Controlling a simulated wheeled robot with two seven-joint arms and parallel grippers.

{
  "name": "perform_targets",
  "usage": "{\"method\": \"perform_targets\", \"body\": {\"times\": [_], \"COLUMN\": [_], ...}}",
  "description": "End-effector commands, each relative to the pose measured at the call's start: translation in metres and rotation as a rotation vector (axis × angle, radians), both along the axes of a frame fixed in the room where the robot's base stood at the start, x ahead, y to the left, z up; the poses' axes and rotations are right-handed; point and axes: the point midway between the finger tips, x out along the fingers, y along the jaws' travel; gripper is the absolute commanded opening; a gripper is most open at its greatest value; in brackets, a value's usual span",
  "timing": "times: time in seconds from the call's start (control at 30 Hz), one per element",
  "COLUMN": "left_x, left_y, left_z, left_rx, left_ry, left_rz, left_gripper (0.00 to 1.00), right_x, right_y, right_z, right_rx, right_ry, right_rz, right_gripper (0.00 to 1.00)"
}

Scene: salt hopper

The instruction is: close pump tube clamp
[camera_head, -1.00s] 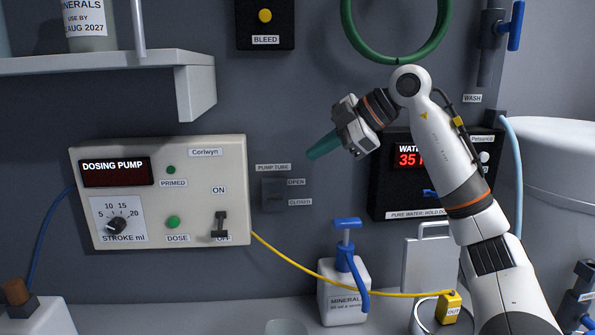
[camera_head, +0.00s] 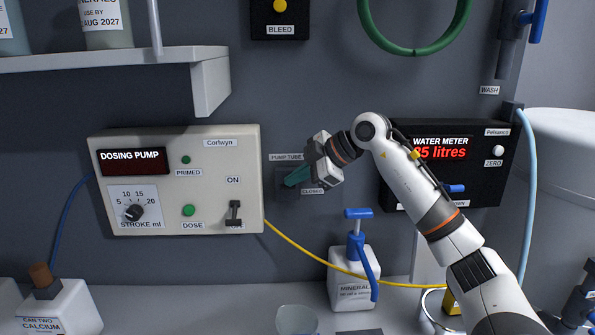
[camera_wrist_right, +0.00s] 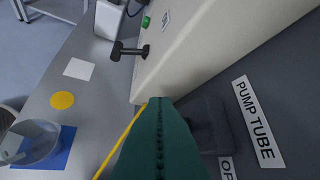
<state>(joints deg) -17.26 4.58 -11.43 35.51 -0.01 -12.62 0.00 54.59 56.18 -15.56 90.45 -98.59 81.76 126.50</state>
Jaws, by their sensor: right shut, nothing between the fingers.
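The pump tube clamp is a dark block (camera_wrist_right: 208,125) on the wall under the PUMP TUBE label (camera_wrist_right: 257,121). In the head view my right gripper covers most of it, and its lever position cannot be made out. My right gripper (camera_head: 288,183) has teal fingers, shut and empty. In the right wrist view the shut fingers (camera_wrist_right: 158,105) lie just left of the clamp. My left gripper is not in view.
The dosing pump (camera_head: 225,165) stands close left of the clamp, with a switch (camera_head: 234,213). A yellow tube (camera_head: 305,250) runs below. The water meter (camera_head: 445,165) is to the right. A mineral bottle (camera_head: 350,285) with a blue pump and a clear cup (camera_head: 297,320) stand below.

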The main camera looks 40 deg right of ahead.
Motion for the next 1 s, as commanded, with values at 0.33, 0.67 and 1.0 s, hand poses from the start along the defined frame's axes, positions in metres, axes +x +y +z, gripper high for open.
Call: {"method": "perform_targets", "body": {"times": [0.33, 0.67, 1.0], "left_x": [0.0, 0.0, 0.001], "left_y": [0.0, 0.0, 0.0], "left_z": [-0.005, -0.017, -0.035], "left_rx": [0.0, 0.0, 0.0], "left_ry": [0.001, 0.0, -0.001], "left_rz": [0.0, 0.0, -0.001], "left_gripper": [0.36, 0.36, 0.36], "right_x": [-0.001, -0.003, -0.006], "right_y": [0.001, 0.002, 0.004], "right_z": [-0.002, -0.006, -0.014], "right_rx": [-0.007, -0.036, -0.074], "right_ry": [-0.01, -0.058, -0.119], "right_rz": [0.001, 0.001, 0.001], "right_gripper": [0.0, 0.0, 0.0]}}
